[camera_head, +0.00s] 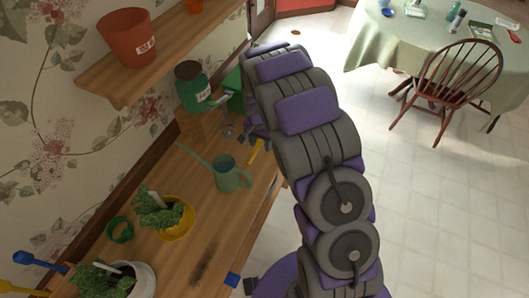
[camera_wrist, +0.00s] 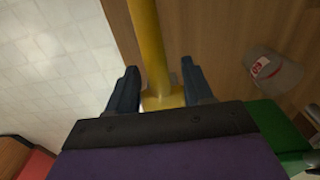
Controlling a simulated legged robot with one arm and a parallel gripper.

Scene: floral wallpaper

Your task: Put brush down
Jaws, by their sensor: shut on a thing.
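The brush shows as a yellow handle (camera_wrist: 148,40) in the wrist view, running up between my fingers over the wooden bench's edge. My gripper (camera_wrist: 160,80) is shut on its yellow base, one dark blue finger on each side. In the head view a short yellow piece (camera_head: 256,151), which looks like the brush, shows beside my arm, above the bench (camera_head: 250,205). My gripper is mostly hidden behind my arm there. I cannot tell whether the brush touches the bench, and its bristles are not seen.
A clear cup (camera_wrist: 274,72) lies right of the brush in the wrist view. On the bench stand a green watering can (camera_head: 230,173), a green jar (camera_head: 191,88) and potted plants (camera_head: 167,216). A shelf (camera_head: 160,55) overhangs it. Floor is open on the right, before a chair (camera_head: 450,75).

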